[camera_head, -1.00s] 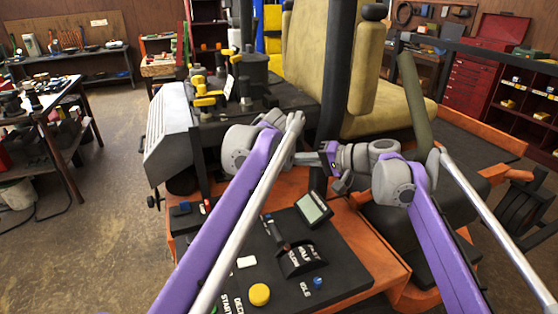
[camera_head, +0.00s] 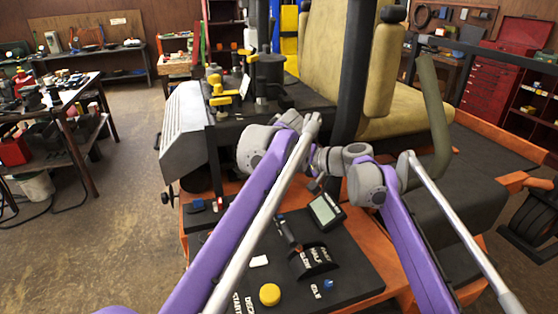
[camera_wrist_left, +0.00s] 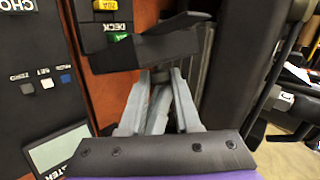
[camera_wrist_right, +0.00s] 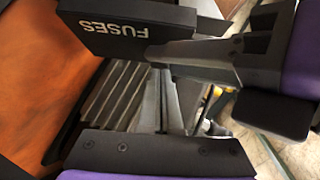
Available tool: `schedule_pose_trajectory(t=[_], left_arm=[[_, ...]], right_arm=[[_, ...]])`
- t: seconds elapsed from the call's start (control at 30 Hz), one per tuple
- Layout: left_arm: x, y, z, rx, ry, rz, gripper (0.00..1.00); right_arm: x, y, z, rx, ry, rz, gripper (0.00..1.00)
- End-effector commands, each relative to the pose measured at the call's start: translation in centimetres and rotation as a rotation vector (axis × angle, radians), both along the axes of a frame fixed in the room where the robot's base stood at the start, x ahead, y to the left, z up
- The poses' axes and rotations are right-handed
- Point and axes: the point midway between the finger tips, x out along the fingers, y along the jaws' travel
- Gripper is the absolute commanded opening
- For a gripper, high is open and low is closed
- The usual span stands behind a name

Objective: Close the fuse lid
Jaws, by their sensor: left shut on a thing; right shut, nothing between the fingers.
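The fuse lid (camera_wrist_left: 165,45) is a dark panel standing open beside the fuse box (camera_wrist_left: 95,35) in the left wrist view, with yellow and green fuses showing. In the right wrist view the lid (camera_wrist_right: 125,28) bears the word FUSES. My left gripper (camera_wrist_left: 158,78) is shut on the lid's edge; its dark body (camera_wrist_right: 225,60) also shows at upper right in the right wrist view. My right gripper (camera_wrist_right: 165,80) is shut and empty, just below the lid in that view; I cannot tell whether it touches. In the head view both gripper tips are hidden behind my arms.
The mower's control panel (camera_head: 290,265) with a small display (camera_head: 326,211) lies below my arms. The seat (camera_head: 410,95) and a dark post (camera_head: 350,75) stand close behind. A workbench (camera_head: 65,130) is at left, with open floor between.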

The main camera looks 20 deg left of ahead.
Motion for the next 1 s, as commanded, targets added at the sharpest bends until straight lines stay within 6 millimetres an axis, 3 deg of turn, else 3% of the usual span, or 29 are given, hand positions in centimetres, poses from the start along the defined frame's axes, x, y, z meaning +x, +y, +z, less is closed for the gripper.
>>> schedule_pose_trajectory(t=[0.13,0.37,0.4,0.53,0.87,1.0], left_arm=[[0.0,0.0,0.1,0.001,-0.001,-0.001,0.0],[0.2,-0.3,0.1,-0.002,-0.005,-0.008,0.0],[0.2,-0.4,0.1,-0.002,-0.005,-0.009,0.39],[0.2,-0.5,0.0,-0.004,-0.004,-0.01,0.61],[0.1,-0.6,0.1,-0.005,-0.003,-0.009,0.61],[-0.7,-1.1,1.0,-0.006,-0.002,-0.009,0.61]], right_arm=[[-0.9,1.4,0.0,-0.041,-0.028,0.007,0.0],[-1.2,1.6,-0.1,-0.044,-0.03,0.014,0.0],[-1.2,1.6,-0.2,-0.044,-0.03,0.014,0.0],[-1.1,1.6,-0.1,-0.044,-0.03,0.013,0.0],[-1.1,1.6,0.0,-0.042,-0.029,0.01,0.0],[-1.1,1.6,0.0,-0.042,-0.029,0.009,0.0]])
